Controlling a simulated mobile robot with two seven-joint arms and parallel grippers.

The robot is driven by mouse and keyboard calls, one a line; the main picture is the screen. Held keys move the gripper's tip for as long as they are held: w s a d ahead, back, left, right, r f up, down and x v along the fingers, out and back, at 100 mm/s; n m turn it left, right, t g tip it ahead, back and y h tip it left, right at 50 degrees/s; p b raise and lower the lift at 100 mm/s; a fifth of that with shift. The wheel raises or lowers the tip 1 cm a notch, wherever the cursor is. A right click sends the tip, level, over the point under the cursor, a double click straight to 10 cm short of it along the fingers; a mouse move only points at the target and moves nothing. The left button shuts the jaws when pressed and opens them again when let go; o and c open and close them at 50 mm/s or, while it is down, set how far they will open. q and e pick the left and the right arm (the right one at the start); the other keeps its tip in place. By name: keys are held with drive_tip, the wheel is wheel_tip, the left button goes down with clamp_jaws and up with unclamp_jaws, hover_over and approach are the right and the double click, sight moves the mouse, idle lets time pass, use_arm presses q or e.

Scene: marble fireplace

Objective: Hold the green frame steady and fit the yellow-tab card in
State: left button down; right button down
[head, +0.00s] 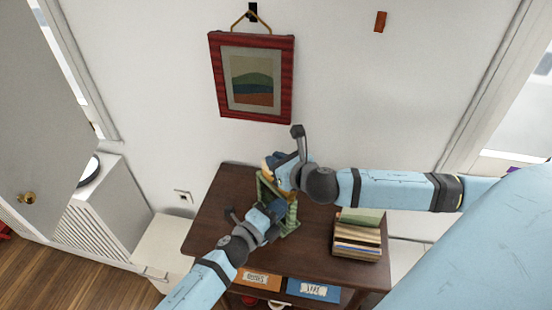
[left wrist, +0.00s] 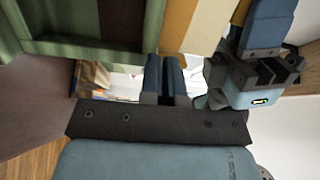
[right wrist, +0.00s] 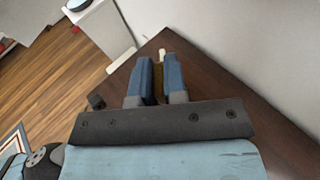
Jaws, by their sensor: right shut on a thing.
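The green frame (head: 292,212) stands upright on the dark wooden table. Its edge fills the upper left of the left wrist view (left wrist: 90,47). My left gripper (head: 272,209) is at the frame's lower front; its fingers (left wrist: 164,62) are close together by a green post, and whether they grip it is unclear. My right gripper (head: 278,168) is at the frame's top. In the right wrist view it is shut on a thin brownish card (right wrist: 158,82), mostly hidden by the fingers. In the left wrist view, tan and cream strips (left wrist: 208,25) show beside the frame; how far in they sit is unclear.
A stack of books (head: 357,240) stands on the table's right side. Labelled orange and blue bins (head: 313,290) sit below the tabletop (head: 225,192). A red picture (head: 252,77) hangs on the wall behind. The table's far left is clear.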

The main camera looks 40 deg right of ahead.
drive_tip(key=shift+f, duration=1.4)
drive_tip(key=shift+r, duration=0.1)
drive_tip(key=shift+r, duration=4.45)
drive_tip(key=shift+f, duration=3.6)
